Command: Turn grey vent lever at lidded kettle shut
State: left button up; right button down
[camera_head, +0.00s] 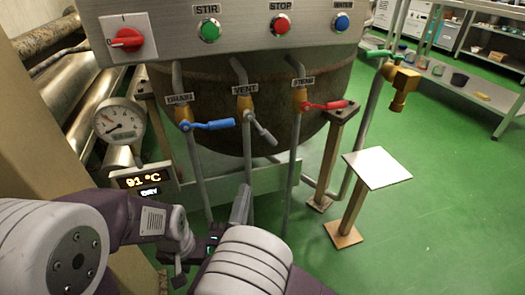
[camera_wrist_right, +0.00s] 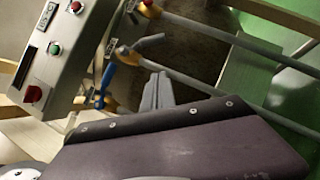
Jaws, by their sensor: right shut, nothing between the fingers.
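The grey vent lever (camera_head: 262,130) sits on a brass valve under the VENT label, angled down and right off its pipe. It also shows in the right wrist view (camera_wrist_right: 150,41). The dark kettle (camera_head: 330,75) stands behind it; its lid is out of view. My right gripper (camera_head: 241,203) is below the lever, apart from it, in front of the vent pipe. Its grey fingers (camera_wrist_right: 158,92) are shut and empty in the right wrist view. My left gripper (camera_head: 180,262) is at lower left, partly hidden, and its fingers are unclear.
The blue DRAIN lever (camera_head: 212,125) is close on the left, and the red STEAM lever (camera_head: 326,105) on the right. A gauge (camera_head: 120,122) and a 91 °C display (camera_head: 143,180) stand left. A white-topped stand (camera_head: 377,167) is at right, with open green floor beyond.

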jog(key=s+d+r+p+x, duration=0.1)
jog(key=p+x, duration=0.3)
jog(key=x, duration=0.7)
jog(key=shift+w+d+r, duration=0.2)
jog(key=shift+w+d, duration=0.1)
jog(key=shift+d, duration=0.4)
jog(key=shift+p, duration=0.3)
jog(key=shift+w, duration=0.1)
